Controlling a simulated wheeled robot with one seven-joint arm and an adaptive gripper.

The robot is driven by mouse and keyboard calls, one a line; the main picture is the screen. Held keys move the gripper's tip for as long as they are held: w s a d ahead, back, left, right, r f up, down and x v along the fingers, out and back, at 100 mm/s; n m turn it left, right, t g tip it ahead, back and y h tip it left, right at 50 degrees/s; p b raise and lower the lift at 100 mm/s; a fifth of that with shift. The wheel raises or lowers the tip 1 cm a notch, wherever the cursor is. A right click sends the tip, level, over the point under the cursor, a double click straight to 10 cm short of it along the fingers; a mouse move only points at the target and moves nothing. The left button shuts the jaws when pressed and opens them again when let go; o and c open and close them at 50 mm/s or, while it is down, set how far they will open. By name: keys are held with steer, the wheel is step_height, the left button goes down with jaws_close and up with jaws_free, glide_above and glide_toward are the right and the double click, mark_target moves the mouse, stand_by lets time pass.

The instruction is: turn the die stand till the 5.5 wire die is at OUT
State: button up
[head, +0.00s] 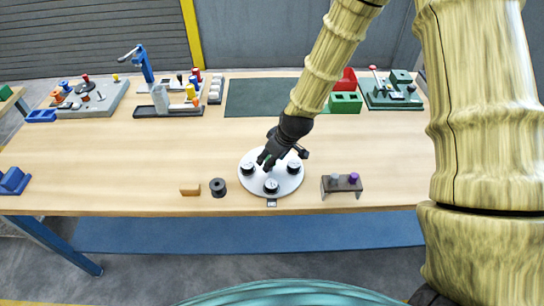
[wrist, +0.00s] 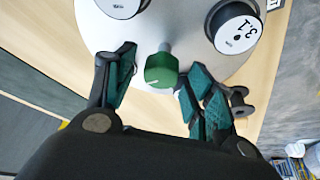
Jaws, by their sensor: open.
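The die stand is a round pale plate (head: 254,189) on the table, with several white-topped black dies around it. A small tag (head: 271,203) sits at the plate's front edge, too small to read. I cannot make out the 5.5 die. My gripper (head: 264,161) is over the plate, open, with its fingers (wrist: 160,64) either side of the knob.
A black spool (head: 218,187) and a wooden block (head: 190,189) lie left of the plate. A small rack with grey and purple pieces (head: 342,184) stands to the right. Fixtures and a green mat (head: 255,97) line the back.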

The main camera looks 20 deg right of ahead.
jaws_close()
stand_by(0.3)
